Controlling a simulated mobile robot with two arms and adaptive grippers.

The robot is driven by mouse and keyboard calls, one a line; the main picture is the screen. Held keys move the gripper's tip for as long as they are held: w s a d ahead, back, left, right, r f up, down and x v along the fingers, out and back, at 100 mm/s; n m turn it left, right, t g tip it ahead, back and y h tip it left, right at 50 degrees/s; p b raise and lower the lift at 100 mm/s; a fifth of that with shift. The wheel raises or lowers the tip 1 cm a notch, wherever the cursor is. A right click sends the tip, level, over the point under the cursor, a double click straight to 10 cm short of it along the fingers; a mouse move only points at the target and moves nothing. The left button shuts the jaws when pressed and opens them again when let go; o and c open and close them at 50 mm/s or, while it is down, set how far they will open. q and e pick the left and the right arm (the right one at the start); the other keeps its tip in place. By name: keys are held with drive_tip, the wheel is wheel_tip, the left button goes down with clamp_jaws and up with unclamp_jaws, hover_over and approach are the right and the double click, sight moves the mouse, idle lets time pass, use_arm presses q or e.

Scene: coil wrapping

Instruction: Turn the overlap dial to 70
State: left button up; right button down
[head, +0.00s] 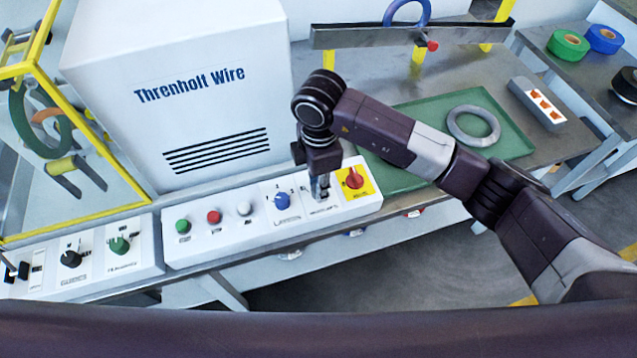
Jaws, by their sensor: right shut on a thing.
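My right gripper (320,187) points down at the white control panel (258,233), between a blue knob (281,201) and a red rotary switch (353,178) on a yellow plate. Its fingers are shut on a small control there, which they mostly hide. On the panels to the left are a black dial (71,259) and a green dial (119,245), both apart from the gripper. The labels and scale numbers are too small to read, so I cannot tell which control is the overlap dial. My left gripper is out of view.
Green, red and white buttons (244,208) line the panel. Behind stands the white Threnholt Wire cabinet (190,120). A grey ring (473,126) lies on a green tray (512,137) behind my right arm. A yellow-framed guard (72,224) stands at left.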

drive_tip(key=c, duration=1.6)
unclamp_jaws()
wheel_tip(320, 180, up, 12)
drive_tip(key=shift+s+r, duration=0.1)
